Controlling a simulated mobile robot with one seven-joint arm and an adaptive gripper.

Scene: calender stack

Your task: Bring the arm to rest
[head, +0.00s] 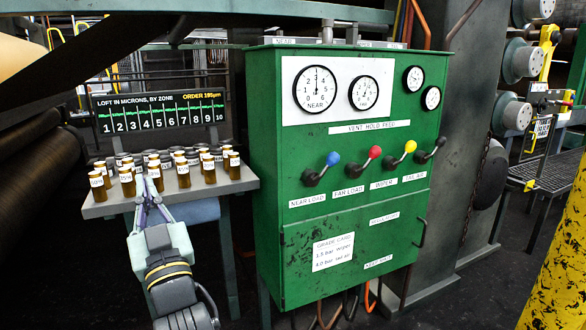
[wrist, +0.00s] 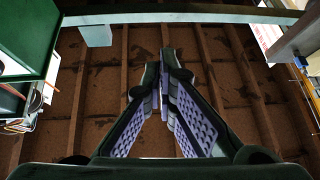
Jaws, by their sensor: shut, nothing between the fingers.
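My gripper (head: 146,184) is in the head view at the lower left, in front of the front edge of a metal shelf of small bottles. Its fingers point up and away toward the shelf. In the wrist view my gripper (wrist: 162,75) has its fingertips together with nothing between them. Behind the fingers, that view shows a brown ribbed surface. In the head view the fingertips overlap the bottles, and I cannot tell how far apart they are in depth.
Several brown bottles (head: 127,181) with white labels stand on the metal shelf (head: 243,183). The green cabinet (head: 360,225) with gauges and coloured levers stands to the right. A numbered board (head: 160,112) is behind the bottles. A yellow column (head: 562,250) is at far right.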

